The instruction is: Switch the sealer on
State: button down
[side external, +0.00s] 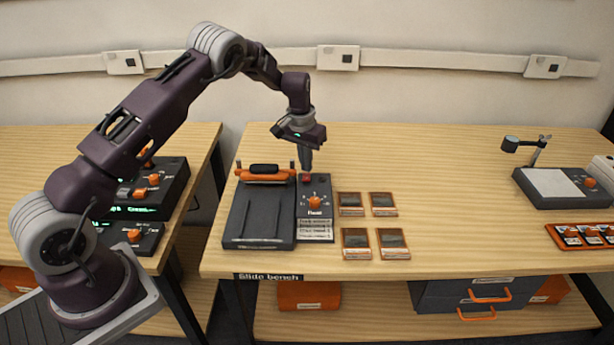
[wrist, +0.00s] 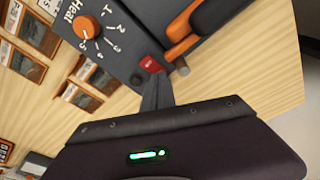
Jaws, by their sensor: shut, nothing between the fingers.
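The sealer (side external: 262,222) is a dark flat unit with an orange and black bar (side external: 264,174) across its back, on the wooden bench. Its control panel (side external: 315,217) on the right has an orange heat knob (side external: 315,202) and a red switch (side external: 306,178) at the back. In the wrist view the knob (wrist: 84,27) has numbers around it, and the red switch (wrist: 151,64) is just beyond my fingertips. My gripper (side external: 305,168) is shut and empty, pointing down over the switch. I cannot tell whether the fingertips (wrist: 156,82) touch it.
Several small framed slides (side external: 354,244) lie right of the sealer. A lamp with a light plate (side external: 552,182) and an orange tray (side external: 583,236) are at the far right. Dark boxes with orange knobs (side external: 154,180) stand on the left table. Bare bench lies between the slides and lamp.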

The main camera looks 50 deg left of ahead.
notch_tip(320, 180, up, 6)
dwell(0.5)
notch_tip(320, 180, up, 9)
send_over(306, 175)
jog(key=s+d, duration=0.3)
jog(key=s+d+r+t, duration=0.2)
jog(key=s+d+r, duration=0.3)
jog(key=s+r, duration=0.55)
jog(key=s+d+r+m+h, duration=0.1)
jog(key=s+d+r, duration=0.1)
jog(key=s, duration=0.4)
jog(key=s+d+r+m, duration=0.1)
jog(key=s+d+r, duration=0.15)
jog(key=s, duration=0.35)
jog(key=s+d+f+m+t, duration=0.1)
jog(key=s+f, duration=0.3)
jog(key=s, duration=1)
jog(key=shift+s+d+t+y, duration=0.15)
jog(key=shift+d+t+y, duration=0.2)
jog(key=shift+d, duration=0.2)
